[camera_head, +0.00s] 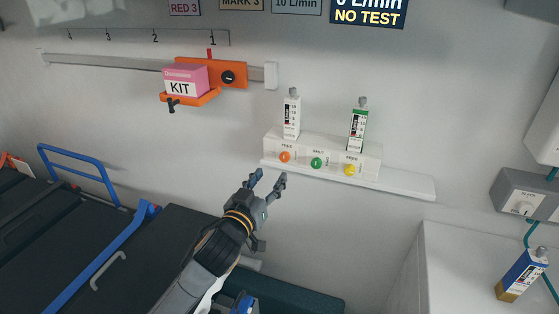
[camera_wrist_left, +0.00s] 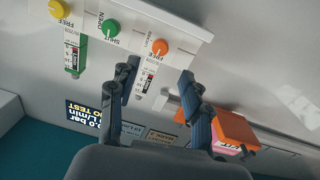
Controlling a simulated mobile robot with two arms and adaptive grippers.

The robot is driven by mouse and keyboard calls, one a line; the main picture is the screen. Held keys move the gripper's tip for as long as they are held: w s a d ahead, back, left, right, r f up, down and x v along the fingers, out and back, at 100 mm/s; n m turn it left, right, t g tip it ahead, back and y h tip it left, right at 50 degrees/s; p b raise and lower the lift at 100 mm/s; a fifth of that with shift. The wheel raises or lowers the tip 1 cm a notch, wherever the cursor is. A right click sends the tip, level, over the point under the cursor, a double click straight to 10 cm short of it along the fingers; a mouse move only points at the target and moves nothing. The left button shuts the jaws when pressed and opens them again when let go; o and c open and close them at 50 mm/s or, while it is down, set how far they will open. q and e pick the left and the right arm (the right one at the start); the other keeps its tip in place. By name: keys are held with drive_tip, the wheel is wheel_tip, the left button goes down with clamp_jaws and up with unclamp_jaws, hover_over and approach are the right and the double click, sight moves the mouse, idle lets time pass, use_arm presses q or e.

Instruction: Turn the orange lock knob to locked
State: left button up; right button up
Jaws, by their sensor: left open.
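The orange lock knob (camera_head: 285,157) is the left one of three knobs on a white wall panel (camera_head: 372,171). It also shows in the left wrist view (camera_wrist_left: 161,47), with the word FREE beside it. Its exact pointer angle is too small to tell. My left gripper (camera_head: 269,177) is open and empty, just below and left of the orange knob in the head view. In the wrist view its two fingers (camera_wrist_left: 159,78) stand apart, with the orange knob beyond the gap between them. They appear apart from the knob. My right gripper is not in view.
A green knob (camera_head: 316,163) and a yellow knob (camera_head: 349,169) sit to the right. Two gauges, one white (camera_head: 291,118) and one green (camera_head: 357,130), stand above the panel. An orange carriage (camera_head: 190,99) with a pink KIT box (camera_head: 184,79) sits on a rail.

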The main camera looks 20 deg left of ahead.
sight(284, 159)
use_arm(q)
drive_tip(key=w, duration=0.5)
drive_tip(key=w+p, duration=0.1)
drive_tip(key=w, duration=0.2)
drive_tip(key=shift+d, duration=0.35)
clamp_jaws()
